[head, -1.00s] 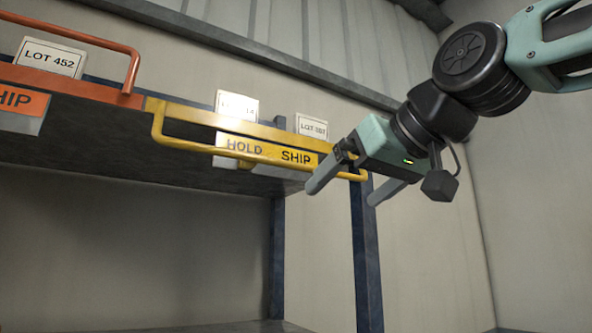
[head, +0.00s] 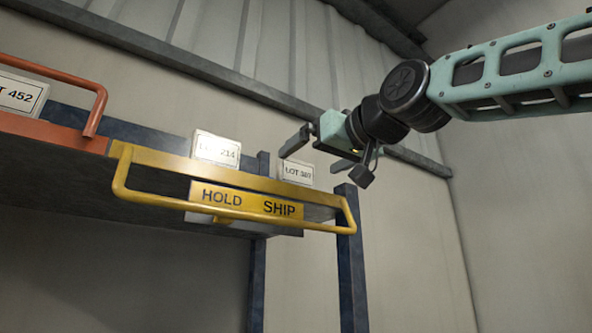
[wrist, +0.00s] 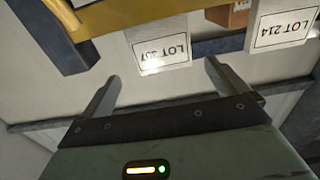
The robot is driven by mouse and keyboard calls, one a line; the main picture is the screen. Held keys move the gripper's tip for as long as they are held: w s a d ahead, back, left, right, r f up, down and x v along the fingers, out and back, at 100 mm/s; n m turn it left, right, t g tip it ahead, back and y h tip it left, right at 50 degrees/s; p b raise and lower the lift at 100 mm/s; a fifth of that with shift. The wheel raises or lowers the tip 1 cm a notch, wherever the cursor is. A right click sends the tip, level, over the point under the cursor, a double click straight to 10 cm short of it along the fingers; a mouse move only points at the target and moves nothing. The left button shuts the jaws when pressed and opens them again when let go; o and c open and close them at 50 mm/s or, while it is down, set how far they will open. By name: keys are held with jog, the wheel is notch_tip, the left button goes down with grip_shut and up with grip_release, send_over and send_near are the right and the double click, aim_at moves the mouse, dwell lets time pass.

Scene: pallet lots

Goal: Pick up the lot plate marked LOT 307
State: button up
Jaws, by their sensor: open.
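The white lot plate marked LOT 307 (head: 298,173) stands upright at the right end of the shelf, behind the yellow rail. In the wrist view this plate (wrist: 162,52) appears upside down, with a bright glare on it. My gripper (head: 310,161) is above the shelf's right end, close to the plate in the picture. In the wrist view its two fingers (wrist: 162,72) are spread apart with nothing between them. The plate lies beyond the gap between the tips, and I see no contact.
The LOT 214 plate (head: 216,148) stands just left, and the LOT 452 plate (head: 20,95) is farther left. The yellow rail (head: 150,193) with the HOLD SHIP label (head: 247,201) runs along the front. A brown box (wrist: 232,14) shows in the wrist view. Space above the plates is free.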

aim_at(299, 168)
jog(key=p+x, duration=0.3)
jog(key=x, duration=0.2)
jog(key=shift+a, duration=0.3)
jog(key=shift+w+a+f+p, duration=0.15)
jog(key=shift+w+a+p, duration=0.1)
jog(key=shift+w+p, duration=0.05)
jog(key=c, duration=1.1)
